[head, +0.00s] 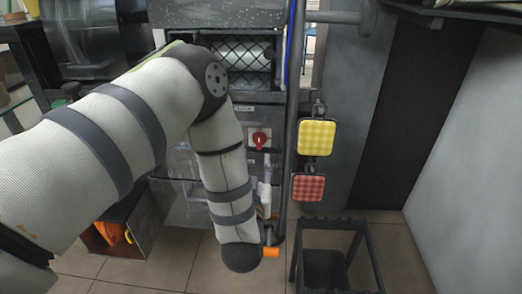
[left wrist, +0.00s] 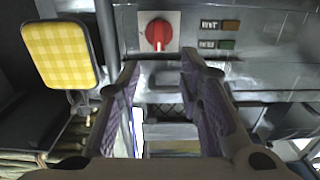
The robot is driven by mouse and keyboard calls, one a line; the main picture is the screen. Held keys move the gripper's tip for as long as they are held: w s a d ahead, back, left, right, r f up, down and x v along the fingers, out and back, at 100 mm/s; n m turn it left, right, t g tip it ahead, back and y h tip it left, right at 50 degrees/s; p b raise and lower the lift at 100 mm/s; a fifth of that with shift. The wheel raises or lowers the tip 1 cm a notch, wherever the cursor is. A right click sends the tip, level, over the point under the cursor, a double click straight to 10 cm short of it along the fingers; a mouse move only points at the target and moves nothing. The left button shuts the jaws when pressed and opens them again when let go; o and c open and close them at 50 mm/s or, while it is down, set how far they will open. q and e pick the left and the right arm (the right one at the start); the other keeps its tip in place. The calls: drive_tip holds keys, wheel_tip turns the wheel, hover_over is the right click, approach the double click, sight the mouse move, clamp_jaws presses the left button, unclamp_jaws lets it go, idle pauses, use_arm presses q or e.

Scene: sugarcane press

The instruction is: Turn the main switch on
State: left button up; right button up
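The main switch is a red rotary knob (head: 259,139) on a pale square plate, on the front panel of the press. It also shows near the top of the left wrist view as a red knob (left wrist: 157,34), its grip bar upright in that picture. My left gripper (left wrist: 160,66) is open, its two fingers apart with nothing between them. The fingertips lie just below the knob in that view and appear apart from it. In the head view my left arm reaches down before the press, and its fingers are hard to make out. My right gripper is not in view.
A yellow checked pad (head: 317,137) and a red checked pad (head: 308,187) hang right of the switch, by a vertical post (head: 290,110). An orange button (left wrist: 231,25) and a green button (left wrist: 227,44) sit beside the knob. A dark stand (head: 335,231) is at lower right.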

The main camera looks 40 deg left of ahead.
sight(259, 141)
use_arm(q)
drive_tip(key=b+x, duration=0.1)
drive_tip(key=x, duration=0.7)
drive_tip(key=shift+w, duration=0.2)
drive_tip(key=shift+f, duration=0.1)
clamp_jaws()
